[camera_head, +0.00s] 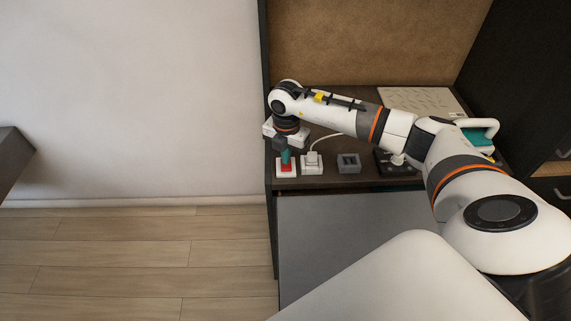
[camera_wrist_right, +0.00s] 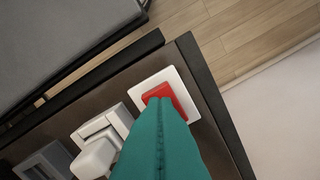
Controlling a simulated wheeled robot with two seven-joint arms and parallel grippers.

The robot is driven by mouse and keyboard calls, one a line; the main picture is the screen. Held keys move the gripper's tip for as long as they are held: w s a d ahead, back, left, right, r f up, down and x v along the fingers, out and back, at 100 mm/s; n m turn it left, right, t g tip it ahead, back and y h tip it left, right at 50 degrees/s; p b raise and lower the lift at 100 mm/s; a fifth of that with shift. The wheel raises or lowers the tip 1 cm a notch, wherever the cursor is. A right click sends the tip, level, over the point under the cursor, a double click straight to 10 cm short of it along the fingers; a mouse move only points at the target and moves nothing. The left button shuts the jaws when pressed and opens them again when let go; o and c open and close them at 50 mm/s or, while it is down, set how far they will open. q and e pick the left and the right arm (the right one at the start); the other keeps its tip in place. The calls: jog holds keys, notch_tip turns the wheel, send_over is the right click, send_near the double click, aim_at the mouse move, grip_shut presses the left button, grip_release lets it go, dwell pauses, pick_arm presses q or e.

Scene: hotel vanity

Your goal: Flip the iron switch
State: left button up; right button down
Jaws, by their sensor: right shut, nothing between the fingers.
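The switch, a red rocker on a white square plate, sits at the left end of the vanity top in the head view (camera_head: 286,170). It also shows in the right wrist view (camera_wrist_right: 161,90). My right gripper (camera_head: 285,159) is shut and empty, its teal fingers pointing down at the red rocker. In the right wrist view the fingertips (camera_wrist_right: 166,104) overlap the rocker and hide part of it. I cannot tell whether they touch it. A teal and white iron (camera_head: 478,139) stands at the right, partly hidden behind my right arm. My left gripper is out of view.
Beside the switch is a white socket with a plug and cable (camera_head: 312,164), then a grey socket (camera_head: 348,163) and a dark device (camera_head: 399,168). A pale patterned board (camera_head: 425,101) lies at the back. The dark vanity side edge (camera_head: 269,185) is close to the switch.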

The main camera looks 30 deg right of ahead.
aim_at(286, 167)
jog(key=shift+s+f+b, duration=0.1)
jog(key=shift+f+b, duration=0.65)
jog(key=shift+f, duration=0.35)
dwell(0.3)
jog(key=shift+r, duration=0.2)
jog(key=shift+r+p, duration=0.9)
jog(key=shift+p, duration=0.05)
jog(key=shift+r+p, duration=1.75)
jog(key=shift+r, duration=0.75)
jog(key=shift+f, duration=0.1)
